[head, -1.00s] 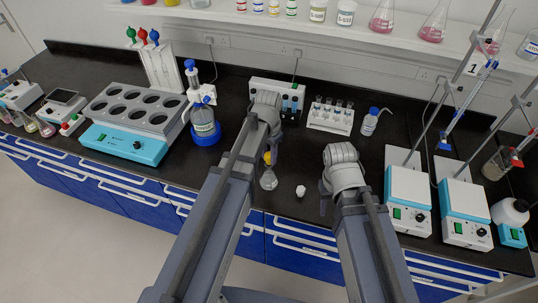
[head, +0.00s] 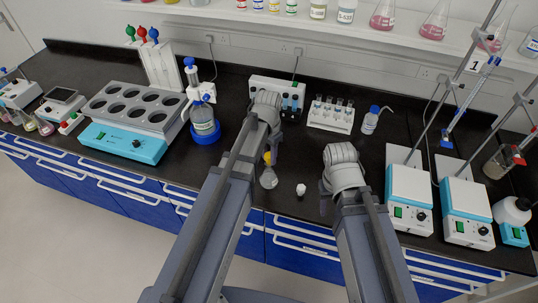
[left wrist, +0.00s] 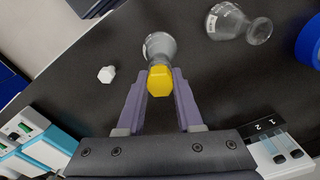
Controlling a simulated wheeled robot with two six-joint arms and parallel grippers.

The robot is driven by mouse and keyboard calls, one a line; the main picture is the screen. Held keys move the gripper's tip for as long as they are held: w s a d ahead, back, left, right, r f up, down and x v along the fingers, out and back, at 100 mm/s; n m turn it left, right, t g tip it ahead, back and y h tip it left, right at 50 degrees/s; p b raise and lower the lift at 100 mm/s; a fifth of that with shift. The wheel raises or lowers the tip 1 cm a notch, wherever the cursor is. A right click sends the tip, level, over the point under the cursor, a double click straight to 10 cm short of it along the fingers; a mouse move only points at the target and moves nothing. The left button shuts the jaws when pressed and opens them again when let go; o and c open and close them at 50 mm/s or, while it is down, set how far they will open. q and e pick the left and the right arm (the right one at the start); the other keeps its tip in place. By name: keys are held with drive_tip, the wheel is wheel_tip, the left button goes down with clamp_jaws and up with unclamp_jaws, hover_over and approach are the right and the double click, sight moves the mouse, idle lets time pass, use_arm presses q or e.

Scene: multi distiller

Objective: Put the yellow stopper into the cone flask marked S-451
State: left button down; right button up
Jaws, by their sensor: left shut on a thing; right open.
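The yellow stopper (left wrist: 160,79) is between the fingers of my left gripper (left wrist: 157,90), which is shut on it. In the head view the stopper (head: 267,158) shows just above a clear cone flask (head: 268,179). In the left wrist view the flask (left wrist: 159,45) lies right behind the stopper; I cannot tell whether the stopper is in its neck. My right gripper (head: 326,198) is open and empty, low over the bench.
A white stopper (head: 300,190) lies on the black bench between the grippers. A blue-based bottle (head: 204,123) stands left of my left arm. A tube rack (head: 331,116) and wash bottle (head: 370,121) stand behind. White-and-teal stirrers (head: 408,200) stand at right.

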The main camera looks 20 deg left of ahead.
use_arm(q)
drive_tip(key=shift+f+b, duration=0.4)
drive_tip(key=shift+f, duration=0.05)
drive_tip(key=shift+c, duration=2.4)
unclamp_jaws()
drive_tip(key=shift+r, duration=0.15)
wheel_tip(320, 180, up, 8)
drive_tip(key=p, duration=0.8)
drive_tip(key=shift+f, duration=0.2)
drive_tip(key=shift+s+d+f, duration=0.15)
drive_tip(key=shift+s, duration=0.05)
drive_tip(key=s+d+f+n+b, duration=0.1)
drive_tip(key=s+d+f+b, duration=0.2)
drive_tip(key=s, duration=0.4)
drive_tip(key=s+d+f+y+b, duration=0.1)
drive_tip(key=s+d+f+b, duration=0.3)
drive_tip(key=s+d, duration=0.3)
drive_tip(key=shift+n+b, duration=0.35)
drive_tip(key=shift+n, duration=0.05)
